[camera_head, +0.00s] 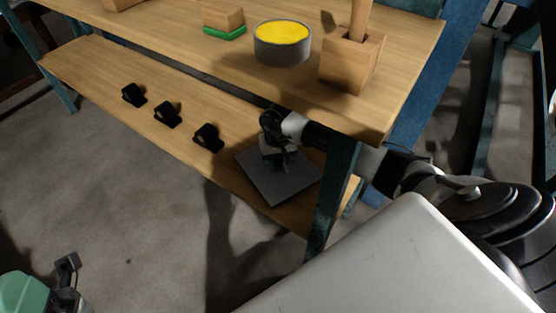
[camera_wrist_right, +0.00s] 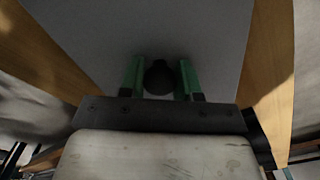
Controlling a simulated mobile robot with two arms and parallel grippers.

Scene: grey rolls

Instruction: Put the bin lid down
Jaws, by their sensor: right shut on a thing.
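The bin lid (camera_head: 268,182) is a flat grey square plate over the right end of the lower wooden shelf. I cannot tell whether it touches the shelf or hangs just above it. My right gripper (camera_head: 280,157) reaches in below the table top and is shut on the lid. In the right wrist view, the green fingers of the right gripper (camera_wrist_right: 160,68) stand on both sides of the lid's dark round knob (camera_wrist_right: 158,80); the grey plate (camera_wrist_right: 165,30) fills the space beyond. My left gripper (camera_head: 67,270) is at the lower left, above the floor; its fingers are unclear.
Several small black holders (camera_head: 167,113) line the lower shelf (camera_head: 95,75) to the left. A blue table leg (camera_head: 333,195) stands right of the lid. The table top (camera_head: 180,30) above bears a yellow-topped grey tin (camera_head: 283,50), a wooden block (camera_head: 350,65) and a green-based block (camera_head: 224,33).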

